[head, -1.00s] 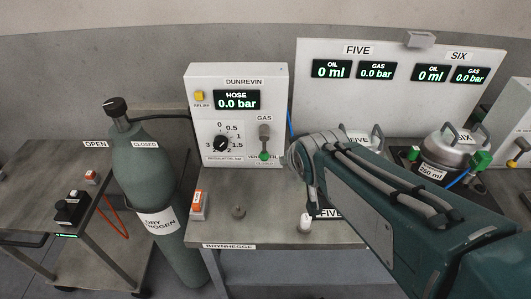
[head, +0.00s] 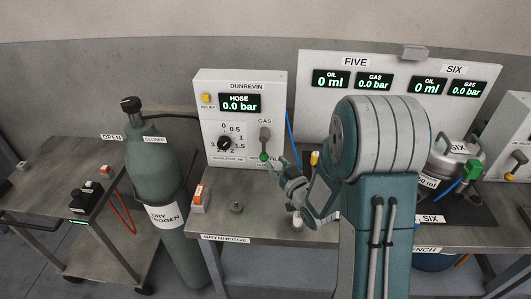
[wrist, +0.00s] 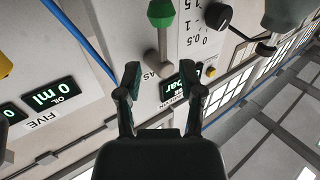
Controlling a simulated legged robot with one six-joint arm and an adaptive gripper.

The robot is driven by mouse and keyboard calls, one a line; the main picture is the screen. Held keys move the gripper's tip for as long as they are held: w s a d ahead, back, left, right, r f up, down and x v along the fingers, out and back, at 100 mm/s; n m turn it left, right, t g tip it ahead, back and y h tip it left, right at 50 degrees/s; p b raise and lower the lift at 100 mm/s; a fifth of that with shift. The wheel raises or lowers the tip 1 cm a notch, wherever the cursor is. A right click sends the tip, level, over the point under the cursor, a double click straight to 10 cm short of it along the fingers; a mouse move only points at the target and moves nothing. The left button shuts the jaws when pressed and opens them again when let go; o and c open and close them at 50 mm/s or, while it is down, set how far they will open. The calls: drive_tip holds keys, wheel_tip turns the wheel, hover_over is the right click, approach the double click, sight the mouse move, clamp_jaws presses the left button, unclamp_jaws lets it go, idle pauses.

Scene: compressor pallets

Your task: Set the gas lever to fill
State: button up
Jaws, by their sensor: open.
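The gas lever (head: 264,143) is a grey handle with a green tip on the front of the white Dunrevin panel (head: 215,88), below the GAS label. Its green tip points down in the head view. In the wrist view the gas lever (wrist: 163,40) appears upside down, with the green tip at the top. In the wrist view my gripper (wrist: 163,82) is open, fingers apart, with the lever's base ahead of the gap. The labels below the lever are partly hidden.
The pressure knob (head: 225,143) is left of the lever, and the hose display (head: 240,102) reads 0.0 bar. A dry nitrogen cylinder (head: 152,165) stands left of the panel. A blue hose (head: 292,140) runs just right of the panel. An orange-labelled object (head: 199,199) sits on the bench.

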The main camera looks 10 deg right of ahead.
sight(264, 151)
drive_tip(key=x, duration=0.6)
drive_tip(key=shift+w+a, duration=0.1)
drive_tip(key=shift+a, duration=0.1)
drive_tip(key=shift+w+a, duration=0.1)
drive_tip(key=shift+w, duration=0.5)
clamp_jaws()
